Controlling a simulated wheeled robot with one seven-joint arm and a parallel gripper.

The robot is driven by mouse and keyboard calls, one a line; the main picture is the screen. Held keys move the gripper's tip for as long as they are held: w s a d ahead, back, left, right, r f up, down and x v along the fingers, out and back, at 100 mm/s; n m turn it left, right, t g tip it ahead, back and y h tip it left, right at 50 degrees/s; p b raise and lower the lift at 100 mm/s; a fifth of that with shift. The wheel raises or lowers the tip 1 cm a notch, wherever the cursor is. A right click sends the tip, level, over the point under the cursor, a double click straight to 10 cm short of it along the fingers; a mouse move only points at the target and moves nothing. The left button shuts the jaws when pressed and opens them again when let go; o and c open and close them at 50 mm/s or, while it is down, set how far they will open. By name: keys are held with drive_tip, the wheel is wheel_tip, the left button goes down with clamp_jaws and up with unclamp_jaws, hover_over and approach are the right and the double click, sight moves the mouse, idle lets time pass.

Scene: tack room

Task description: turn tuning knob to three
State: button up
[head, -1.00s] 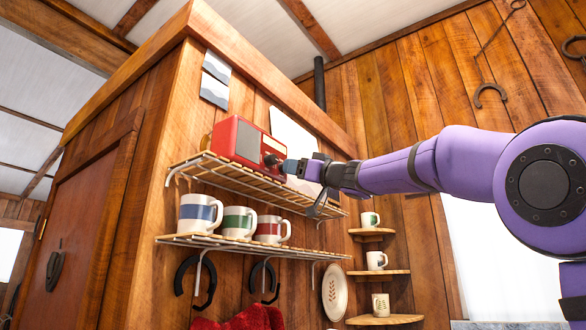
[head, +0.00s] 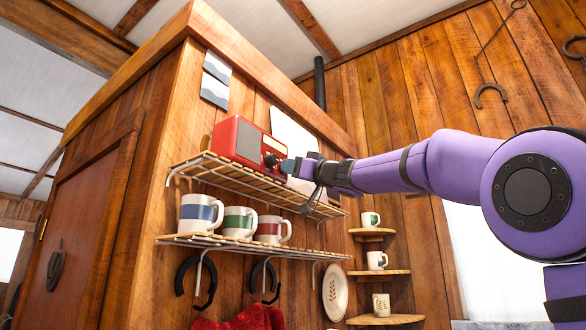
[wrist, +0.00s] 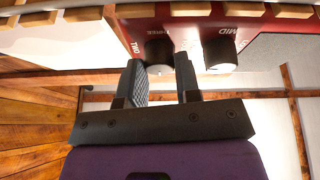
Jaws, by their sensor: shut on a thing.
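The red radio (head: 238,140) with a grey speaker front stands on the upper slatted shelf. Its dark tuning knob (wrist: 158,54) shows in the wrist view, with the labels TWO and THREE on the red face beside it. My gripper (wrist: 160,82) is shut on this knob, one finger on either side. In the head view my gripper (head: 286,165) reaches the radio's front from the right and hides part of the knob. I cannot tell which label the knob's mark points to.
A second knob (wrist: 219,50) marked MID sits close to the right of my fingers in the wrist view. The slatted shelf (head: 225,180) runs just below my gripper. Striped mugs (head: 238,221) stand on the lower rack; corner shelves (head: 378,273) hold more cups.

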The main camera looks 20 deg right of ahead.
drive_tip(key=shift+m, duration=0.3)
drive_tip(key=shift+r+m+g+h, duration=0.2)
drive_tip(key=shift+m+g+h, duration=0.85)
drive_tip(key=shift+m, duration=4.8)
drive_tip(key=shift+r+m+g+h, duration=0.15)
drive_tip(key=shift+m+g+h, duration=0.9)
drive_tip(key=shift+m, duration=4.85)
drive_tip(key=shift+r+m+g+h, duration=0.2)
drive_tip(key=shift+m+g+h, duration=0.8)
drive_tip(key=shift+m, duration=4.85)
drive_tip(key=shift+g+y, duration=0.4)
